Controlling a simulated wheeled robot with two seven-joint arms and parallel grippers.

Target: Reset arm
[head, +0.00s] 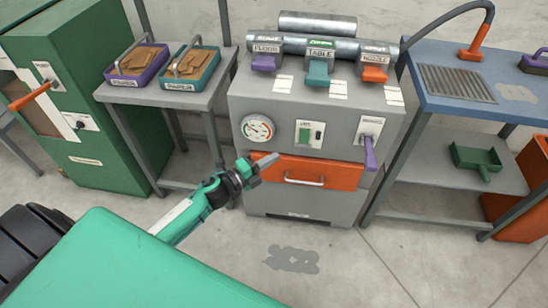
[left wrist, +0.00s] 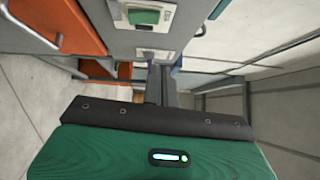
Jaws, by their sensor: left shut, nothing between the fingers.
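My left gripper (head: 264,163) comes in from the left in the head view. It is shut and empty, in front of the left end of the orange drawer (head: 308,174) of the grey machine (head: 330,218). I cannot tell from these views whether the fingertips touch the machine. My right gripper is in neither view.
The machine carries a round gauge (head: 257,128), a purple lever (head: 370,153) and several coloured levers on top. A side table holds a purple tray (head: 108,77) and a teal tray (head: 217,54). A blue-topped bench (head: 428,93) stands right. The floor (head: 370,270) in front is clear.

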